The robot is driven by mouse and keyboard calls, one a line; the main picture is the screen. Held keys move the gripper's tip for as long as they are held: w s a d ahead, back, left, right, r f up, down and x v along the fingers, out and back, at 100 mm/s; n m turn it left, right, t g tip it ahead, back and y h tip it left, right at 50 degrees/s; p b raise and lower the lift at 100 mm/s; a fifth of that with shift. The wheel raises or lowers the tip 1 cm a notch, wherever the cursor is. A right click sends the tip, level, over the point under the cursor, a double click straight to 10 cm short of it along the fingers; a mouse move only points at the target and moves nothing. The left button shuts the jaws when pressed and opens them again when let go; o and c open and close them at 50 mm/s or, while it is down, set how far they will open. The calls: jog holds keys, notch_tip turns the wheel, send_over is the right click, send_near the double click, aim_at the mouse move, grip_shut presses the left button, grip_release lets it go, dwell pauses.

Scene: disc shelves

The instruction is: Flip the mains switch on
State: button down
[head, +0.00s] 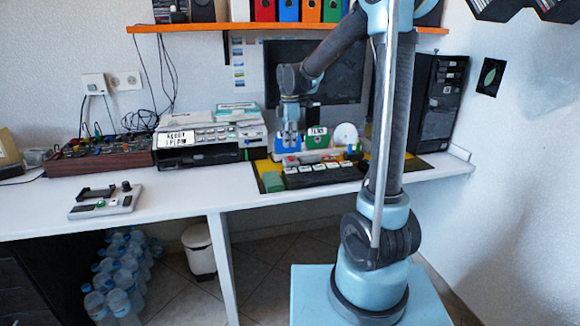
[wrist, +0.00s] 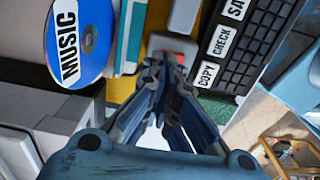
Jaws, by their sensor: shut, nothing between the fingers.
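The mains switch appears to be a small red piece (wrist: 180,56) on a pale grey block (wrist: 158,43), seen in the wrist view just beyond my fingertips. In the head view the red piece (head: 291,159) is small, at the front of the desk items below my gripper. My gripper (wrist: 164,64) is shut and empty, pointing down, with its fingertips over the block and partly hiding the red piece. I cannot tell whether they touch. It also shows in the head view (head: 288,146). Whether the switch is on or off cannot be told.
A black keypad (wrist: 235,60) with COPY and CHECK labels lies close right of my fingers in the wrist view. A blue MUSIC disc (wrist: 92,40) stands to the left.

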jog(key=shift+f, duration=2.15)
dwell(0.5)
jog(key=shift+r, duration=3.55)
